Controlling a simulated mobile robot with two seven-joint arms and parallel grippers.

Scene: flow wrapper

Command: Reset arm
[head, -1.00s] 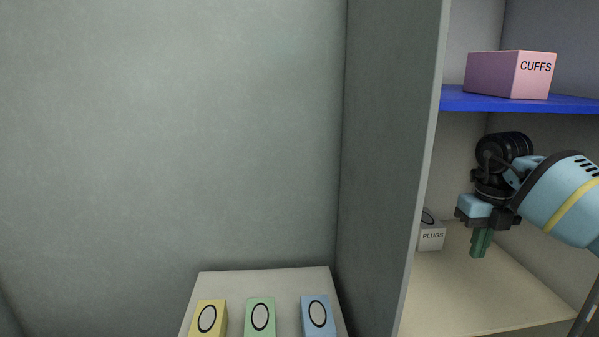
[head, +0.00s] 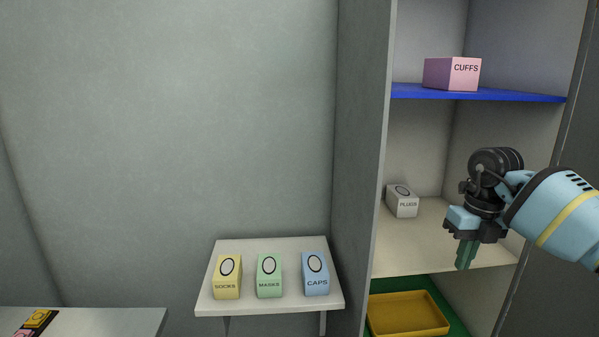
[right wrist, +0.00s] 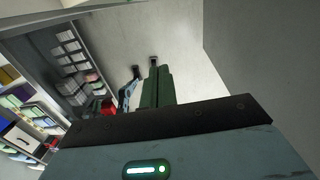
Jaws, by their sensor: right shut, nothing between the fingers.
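My right gripper (head: 466,255) is in front of the cabinet's middle compartment in the head view, pointing down. Its green fingers are together with nothing between them. In the right wrist view the fingers (right wrist: 158,87) also show closed side by side and empty. My left gripper is in neither view.
A white PLUGS box (head: 402,201) stands on the middle shelf (head: 440,255). A pink CUFFS box (head: 452,74) is on the blue shelf (head: 520,97) above. A yellow tray (head: 408,314) lies below. SOCKS (head: 227,278), MASKS (head: 269,276) and CAPS (head: 315,275) boxes stand on a wall shelf.

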